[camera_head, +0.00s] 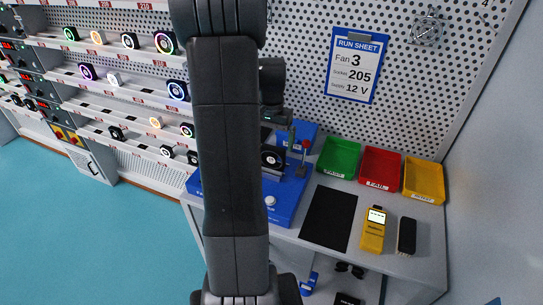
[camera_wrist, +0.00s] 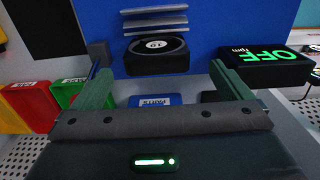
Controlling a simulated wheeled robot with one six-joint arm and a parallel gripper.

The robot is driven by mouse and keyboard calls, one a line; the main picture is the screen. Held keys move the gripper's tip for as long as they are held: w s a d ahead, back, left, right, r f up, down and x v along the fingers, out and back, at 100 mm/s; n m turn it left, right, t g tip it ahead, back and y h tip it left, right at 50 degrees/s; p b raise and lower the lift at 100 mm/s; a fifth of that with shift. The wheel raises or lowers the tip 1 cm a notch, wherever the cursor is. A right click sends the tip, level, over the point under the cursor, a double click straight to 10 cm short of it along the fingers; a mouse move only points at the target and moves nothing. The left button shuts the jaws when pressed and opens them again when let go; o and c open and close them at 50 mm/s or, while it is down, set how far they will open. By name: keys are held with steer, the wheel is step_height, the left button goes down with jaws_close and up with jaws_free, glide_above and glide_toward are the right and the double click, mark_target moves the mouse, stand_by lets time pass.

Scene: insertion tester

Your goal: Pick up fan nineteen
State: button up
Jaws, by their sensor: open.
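A black fan (camera_head: 272,158) with a pale round hub sits at the blue tester (camera_head: 284,206) on the bench, partly hidden by my arm. In the wrist view the fan (camera_wrist: 156,55) lies ahead of my fingers, its hub label too small to read surely. My gripper (camera_wrist: 163,80) is open, with its green fingers to either side of the fan and nothing between their tips. Other fans, some lit, stand on the wall shelves at left, such as a purple-lit one (camera_head: 87,72).
Green (camera_head: 339,157), red (camera_head: 380,168) and yellow (camera_head: 424,180) bins stand at the back right. A black mat (camera_head: 328,218), yellow meter (camera_head: 374,230) and black device (camera_head: 407,235) lie in front. A run sheet (camera_head: 356,66) reads Fan 3, 205, 12 V.

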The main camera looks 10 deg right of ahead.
mark_target(272, 156)
steer(key=f, duration=0.3)
steer(key=f+p, duration=0.1)
steer(key=f, duration=0.3)
steer(key=shift+s+d+f, duration=0.1)
steer(key=shift+s, duration=0.1)
steer(key=c, duration=1.1)
